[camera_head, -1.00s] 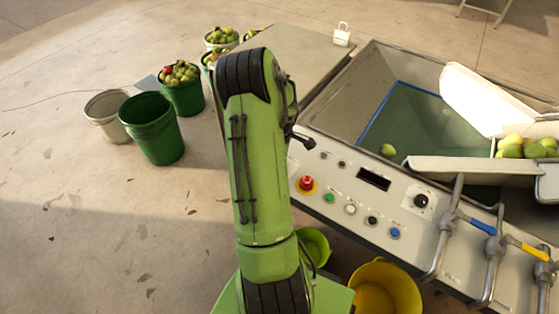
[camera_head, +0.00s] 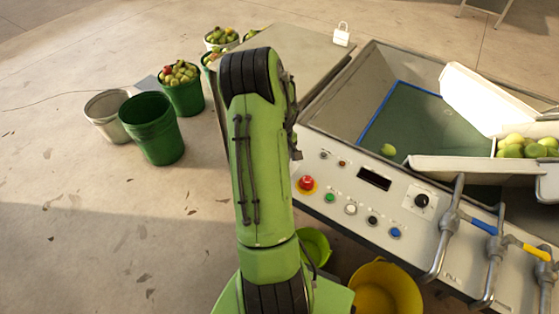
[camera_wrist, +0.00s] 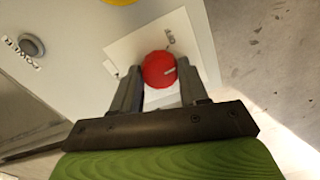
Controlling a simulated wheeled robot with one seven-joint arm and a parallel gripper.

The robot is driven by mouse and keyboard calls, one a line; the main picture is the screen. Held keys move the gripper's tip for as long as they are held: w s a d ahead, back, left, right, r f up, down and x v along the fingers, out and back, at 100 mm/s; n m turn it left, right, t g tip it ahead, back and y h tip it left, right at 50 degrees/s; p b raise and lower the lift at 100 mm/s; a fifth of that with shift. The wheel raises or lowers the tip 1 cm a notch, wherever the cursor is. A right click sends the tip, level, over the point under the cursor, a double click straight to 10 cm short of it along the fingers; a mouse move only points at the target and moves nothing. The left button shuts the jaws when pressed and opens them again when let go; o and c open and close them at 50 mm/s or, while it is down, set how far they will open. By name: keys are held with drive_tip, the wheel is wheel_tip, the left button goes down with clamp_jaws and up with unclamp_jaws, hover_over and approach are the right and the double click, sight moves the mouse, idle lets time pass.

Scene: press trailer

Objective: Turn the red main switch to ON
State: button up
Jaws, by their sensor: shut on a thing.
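The red main switch (camera_wrist: 157,66) is a round red knob with a short pale mark on its right side. It sits on a square white plate (camera_wrist: 122,48) on the press panel in the wrist view. My gripper (camera_wrist: 159,78) has one finger on each side of the knob and is shut on it. In the head view my green arm hides the switch and the gripper's fingers.
The control panel (camera_head: 330,212) has a red mushroom button (camera_head: 306,183) on a yellow ring and several coloured buttons. Pipes with a blue handle (camera_head: 484,227) stand at right. A yellow bucket (camera_head: 385,290) and green bucket (camera_head: 152,130) stand on the floor.

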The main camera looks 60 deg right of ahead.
drive_tip(key=m, duration=0.5)
drive_tip(key=shift+m, duration=0.3)
drive_tip(key=m, duration=0.4)
drive_tip(key=shift+m, duration=0.4)
drive_tip(key=o, duration=1.1)
drive_tip(key=shift+c, duration=0.2)
wheel_tip(320, 180, up, 16)
drive_tip(key=p, duration=0.4)
drive_tip(key=shift+f, duration=0.1)
